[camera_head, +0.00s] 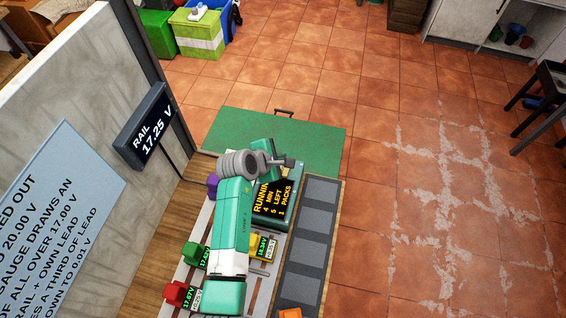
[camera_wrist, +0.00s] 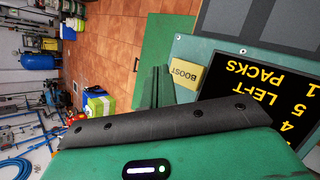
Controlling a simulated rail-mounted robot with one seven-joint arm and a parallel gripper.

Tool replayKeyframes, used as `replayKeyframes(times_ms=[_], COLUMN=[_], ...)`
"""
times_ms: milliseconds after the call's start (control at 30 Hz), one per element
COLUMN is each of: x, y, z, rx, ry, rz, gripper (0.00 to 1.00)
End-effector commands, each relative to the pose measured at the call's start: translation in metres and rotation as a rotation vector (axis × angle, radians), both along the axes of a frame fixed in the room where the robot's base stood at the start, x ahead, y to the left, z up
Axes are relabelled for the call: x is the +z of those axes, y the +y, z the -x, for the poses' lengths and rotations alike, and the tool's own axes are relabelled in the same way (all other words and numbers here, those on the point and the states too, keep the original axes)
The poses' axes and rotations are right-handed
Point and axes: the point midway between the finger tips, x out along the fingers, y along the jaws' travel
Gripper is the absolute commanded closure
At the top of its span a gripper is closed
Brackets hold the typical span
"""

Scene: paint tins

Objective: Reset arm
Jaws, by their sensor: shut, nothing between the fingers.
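My gripper (camera_head: 287,162) is at the end of my green and grey arm, above the bench and beside the dark display box (camera_head: 271,200). The display box, also in the wrist view (camera_wrist: 262,95), shows yellow text about minutes and packs left. A yellowish BOOST label (camera_wrist: 186,73) lies near the fingertips in that view. My arm hides part of the bench middle.
Red (camera_head: 177,293), green (camera_head: 194,254), yellow (camera_head: 262,245) and purple (camera_head: 212,184) blocks stand around my arm, several with voltage readouts. Dark square pads (camera_head: 312,220) line the right side. A RAIL 17.25 V display (camera_head: 145,128) stands left. Open tiled floor lies right.

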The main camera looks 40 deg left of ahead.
Motion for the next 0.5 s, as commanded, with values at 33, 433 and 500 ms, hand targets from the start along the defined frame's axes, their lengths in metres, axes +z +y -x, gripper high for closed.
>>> replayKeyframes(times_ms=[33, 433, 500], x=[0.011, 0.021, 0.021], y=[0.000, 0.000, 0.000], z=[0.000, 0.000, 0.000], rx=[0.000, 0.000, 0.000], ry=[0.000, 0.000, 0.000], rz=[0.000, 0.000, 0.000], gripper=[1.00, 1.00, 1.00])
